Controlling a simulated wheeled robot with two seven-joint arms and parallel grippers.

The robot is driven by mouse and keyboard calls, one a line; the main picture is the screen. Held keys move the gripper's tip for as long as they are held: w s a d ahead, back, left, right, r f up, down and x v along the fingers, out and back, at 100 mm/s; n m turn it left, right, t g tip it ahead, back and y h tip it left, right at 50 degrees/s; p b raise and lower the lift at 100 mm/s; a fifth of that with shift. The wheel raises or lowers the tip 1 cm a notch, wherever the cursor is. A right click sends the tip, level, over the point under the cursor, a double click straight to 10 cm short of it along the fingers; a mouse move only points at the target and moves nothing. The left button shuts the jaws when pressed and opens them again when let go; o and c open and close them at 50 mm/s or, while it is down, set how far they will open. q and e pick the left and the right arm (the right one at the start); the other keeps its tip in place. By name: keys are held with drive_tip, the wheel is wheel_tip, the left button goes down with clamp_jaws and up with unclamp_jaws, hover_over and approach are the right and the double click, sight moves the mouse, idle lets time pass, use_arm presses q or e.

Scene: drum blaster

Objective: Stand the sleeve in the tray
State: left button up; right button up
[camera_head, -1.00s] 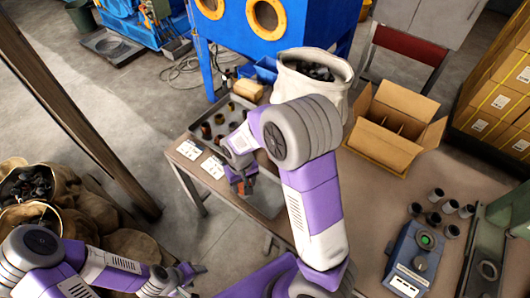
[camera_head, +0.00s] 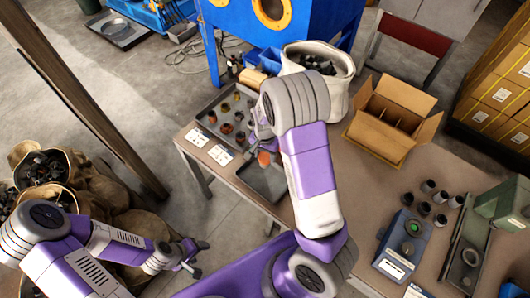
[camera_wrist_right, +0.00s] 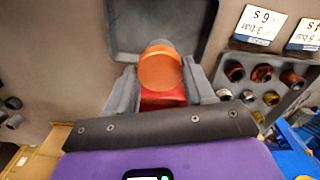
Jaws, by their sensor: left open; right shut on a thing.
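My right gripper (camera_wrist_right: 162,90) is shut on an orange sleeve (camera_wrist_right: 160,68); its round end faces the wrist camera. In the head view the orange sleeve (camera_head: 263,158) shows just below the gripper, over or near a small dark grey tray (camera_head: 268,186). In the wrist view this empty-looking tray (camera_wrist_right: 125,25) lies beyond the fingertips. I cannot tell the sleeve's height above it. A larger grey tray (camera_head: 208,104) beside it holds several dark and brass sleeves. My left gripper (camera_head: 192,260) is open and empty, away from the table at the lower left.
Two price cards (camera_head: 208,146) lie at the table's left edge. Sacks (camera_head: 110,190) sit on the floor at left.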

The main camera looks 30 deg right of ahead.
wheel_tip(320, 180, down, 10)
drive_tip(key=b, duration=0.8)
drive_tip(key=shift+f, duration=0.25)
drive_tip(key=shift+f+b, duration=0.45)
drive_tip(key=shift+f, duration=0.15)
drive_tip(key=shift+f+b, duration=0.45)
drive_tip(key=shift+f, duration=0.2)
drive_tip(key=o, duration=1.1)
drive_tip(key=shift+r+p, duration=0.9)
drive_tip(key=shift+r, duration=2.9)
